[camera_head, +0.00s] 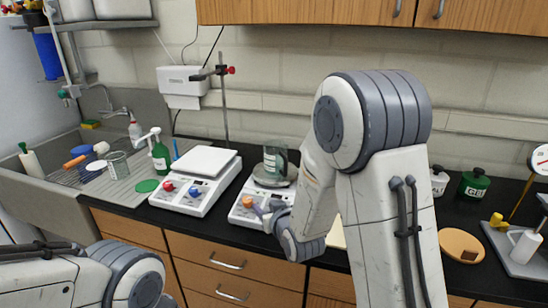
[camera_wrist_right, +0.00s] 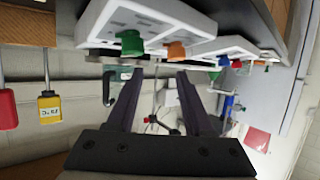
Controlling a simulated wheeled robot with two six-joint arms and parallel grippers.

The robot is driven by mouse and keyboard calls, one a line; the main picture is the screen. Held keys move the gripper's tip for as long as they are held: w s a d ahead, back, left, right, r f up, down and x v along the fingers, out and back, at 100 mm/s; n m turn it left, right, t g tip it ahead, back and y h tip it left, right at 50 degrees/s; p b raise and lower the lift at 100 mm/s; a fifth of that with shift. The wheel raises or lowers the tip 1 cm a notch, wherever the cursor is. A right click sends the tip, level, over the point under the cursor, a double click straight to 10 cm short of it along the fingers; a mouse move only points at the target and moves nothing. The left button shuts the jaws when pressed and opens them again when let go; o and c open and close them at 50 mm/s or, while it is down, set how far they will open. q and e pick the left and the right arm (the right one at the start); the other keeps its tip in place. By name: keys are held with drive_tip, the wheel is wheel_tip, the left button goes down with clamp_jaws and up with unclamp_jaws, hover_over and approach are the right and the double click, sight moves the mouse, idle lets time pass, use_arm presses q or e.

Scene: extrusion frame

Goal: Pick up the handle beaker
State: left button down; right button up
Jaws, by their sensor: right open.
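A clear glass beaker with greenish markings (camera_head: 275,158) stands upright on the round plate of the right-hand hotplate (camera_head: 243,210); I take it as the handle beaker. My right gripper (camera_head: 264,211) is in front of that hotplate, below the beaker and apart from it, near the knobs. In the right wrist view, which is upside down, its two dark fingers (camera_wrist_right: 158,74) are spread with nothing gripped between them. A greenish glass shape with a handle-like loop (camera_wrist_right: 120,76) shows partly behind the left finger there. My left arm shows at lower left, its gripper out of view.
A white balance-like device (camera_head: 198,180) stands left of the hotplate, and a clamp stand (camera_head: 223,95) rises behind.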

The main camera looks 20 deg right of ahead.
sight(286, 169)
drive_tip(key=w+d+r+t+p, duration=0.1)
drive_tip(key=w+d, duration=0.1)
drive_tip(key=d, duration=0.1)
drive_tip(key=w+d+r+m+t+h+p, duration=0.1)
drive_tip(key=w+d, duration=0.1)
drive_tip(key=d, duration=0.1)
drive_tip(key=w+d+r+m+t+h, duration=0.1)
drive_tip(key=w+d+t, duration=0.1)
drive_tip(key=d, duration=0.1)
drive_tip(key=shift+w+d+r+p, duration=0.15)
drive_tip(key=shift+w+r+p, duration=0.1)
drive_tip(key=shift+r+p, duration=0.15)
drive_tip(key=w+p, duration=0.2)
drive_tip(key=w, duration=0.2)
drive_tip(key=shift+w+p, duration=0.35)
drive_tip(key=shift+p, duration=0.05)
drive_tip(key=shift+w+d+f, duration=0.1)
drive_tip(key=shift+w, duration=0.3)
clamp_jaws()
